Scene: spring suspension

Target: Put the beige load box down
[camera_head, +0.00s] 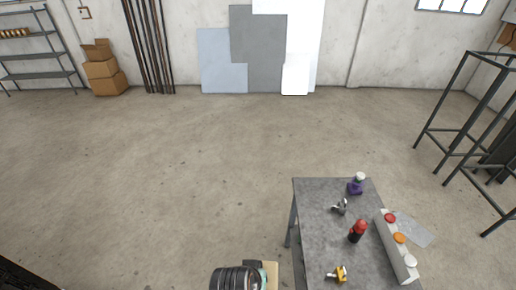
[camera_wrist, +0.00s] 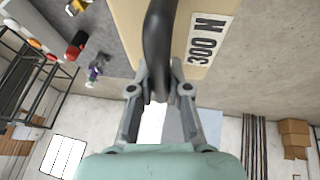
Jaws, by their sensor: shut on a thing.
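The beige load box (camera_wrist: 187,28) fills the top middle of the wrist view, with a white "300 N" label (camera_wrist: 207,40) on it. My gripper (camera_wrist: 160,92) is shut on the box's dark curved handle (camera_wrist: 158,40). In the head view only a beige edge of the box (camera_head: 272,271) shows at the bottom, beside my dark wrist and left of the table. The fingertips and the underside of the box are hidden there. I cannot tell how high the box is.
The grey table (camera_head: 318,240) holds a red-and-black bottle (camera_head: 357,232), a yellow part (camera_head: 337,273), a metal clamp-like part (camera_head: 341,207), a purple item (camera_head: 355,187) and a long bar (camera_head: 396,247) with coloured caps. A dark metal frame (camera_head: 468,130) stands right. Open floor lies left and beyond.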

